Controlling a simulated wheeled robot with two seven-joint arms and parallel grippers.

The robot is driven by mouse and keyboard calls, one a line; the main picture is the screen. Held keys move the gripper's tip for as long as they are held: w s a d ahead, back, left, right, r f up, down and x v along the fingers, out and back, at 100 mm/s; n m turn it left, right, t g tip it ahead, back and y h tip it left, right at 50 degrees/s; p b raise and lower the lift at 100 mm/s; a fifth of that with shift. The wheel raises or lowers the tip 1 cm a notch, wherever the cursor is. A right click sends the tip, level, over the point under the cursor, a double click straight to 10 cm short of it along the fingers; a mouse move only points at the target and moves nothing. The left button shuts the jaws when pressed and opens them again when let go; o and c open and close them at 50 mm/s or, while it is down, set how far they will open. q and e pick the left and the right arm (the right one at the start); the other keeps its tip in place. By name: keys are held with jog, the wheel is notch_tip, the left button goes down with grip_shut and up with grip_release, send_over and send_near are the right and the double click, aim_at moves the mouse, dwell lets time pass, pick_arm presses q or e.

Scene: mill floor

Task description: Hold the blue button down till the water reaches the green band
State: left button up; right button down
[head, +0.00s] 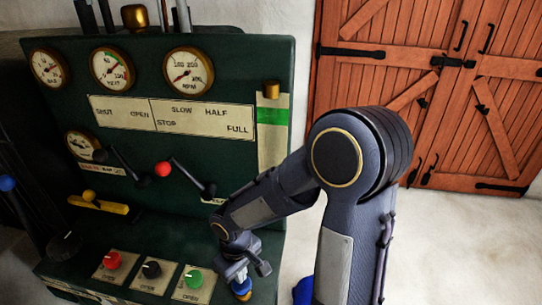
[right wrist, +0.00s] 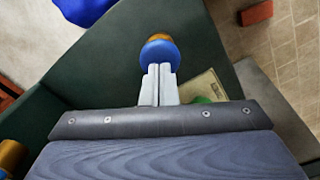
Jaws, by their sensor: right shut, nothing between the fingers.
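The blue button (head: 241,286) sits in a brass collar at the right front corner of the green console; it also shows in the right wrist view (right wrist: 160,52). My right gripper (head: 238,274) is shut and empty. Its fingertips, also in the right wrist view (right wrist: 159,68), are right at the button and overlap its near side. I cannot tell whether the button is pressed down. The green band (head: 272,116) crosses a pale upright strip on the console's right side, under a brass cap. My arm hides the strip's lower part, and I make out no water level. My left gripper is out of view.
A green knob (head: 194,279), a black knob (head: 151,269) and a red knob (head: 113,260) stand left of the blue button. A red-tipped lever (head: 163,169) rises behind. A blue object (head: 303,290) lies right of the console. Wooden doors (head: 420,85) stand behind.

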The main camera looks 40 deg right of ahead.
jog(key=shift+f, duration=0.15)
dwell(0.5)
jog(key=shift+f+b, duration=1.2)
jog(key=shift+f, duration=0.05)
dwell(6.1)
